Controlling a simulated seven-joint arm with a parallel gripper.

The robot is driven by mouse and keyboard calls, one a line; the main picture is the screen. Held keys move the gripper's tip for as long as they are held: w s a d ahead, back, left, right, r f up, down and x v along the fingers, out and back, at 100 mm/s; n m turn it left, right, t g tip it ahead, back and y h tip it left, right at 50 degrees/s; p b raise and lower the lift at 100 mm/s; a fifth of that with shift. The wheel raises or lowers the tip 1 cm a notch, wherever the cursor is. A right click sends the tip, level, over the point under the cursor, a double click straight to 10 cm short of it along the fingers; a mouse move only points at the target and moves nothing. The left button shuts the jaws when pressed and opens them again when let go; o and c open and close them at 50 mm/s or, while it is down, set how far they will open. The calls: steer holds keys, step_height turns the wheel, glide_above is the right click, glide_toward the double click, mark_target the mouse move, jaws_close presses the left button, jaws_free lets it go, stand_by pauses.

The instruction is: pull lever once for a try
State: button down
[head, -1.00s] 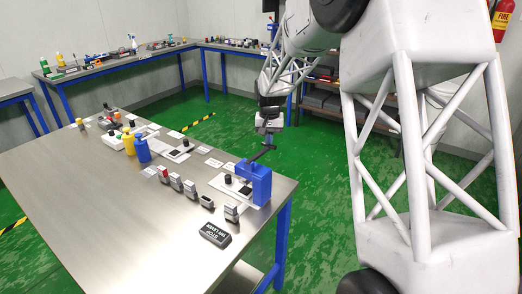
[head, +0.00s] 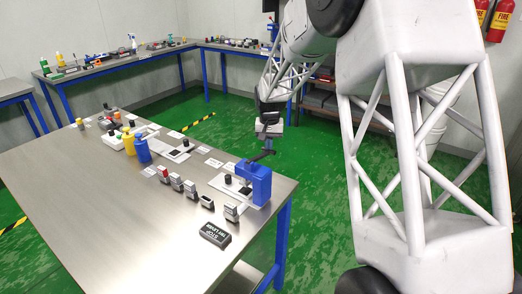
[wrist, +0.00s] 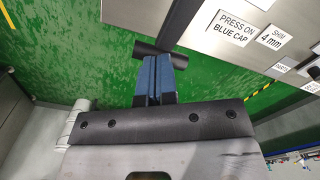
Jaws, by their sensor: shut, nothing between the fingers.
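My gripper (head: 268,145) is over the outer end of the lever, beyond the table's edge. In the wrist view my gripper's blue fingers (wrist: 160,75) are shut together with nothing between them. The lever's black round grip (wrist: 146,47) lies crosswise at the fingertips. I cannot tell for certain whether they touch.
A yellow container (head: 128,143) and another blue one (head: 142,150) stand farther left. Several small grey blocks (head: 190,188) and a dark sign block (head: 215,234) are near the blue container. The table's left front (head: 90,215) is bare. A label reading "PRESS ON BLUE CAP" (wrist: 236,30) shows in the wrist view.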

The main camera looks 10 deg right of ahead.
steer(key=shift+f, duration=0.45)
stand_by(0.3)
steer(key=shift+r, duration=3.5)
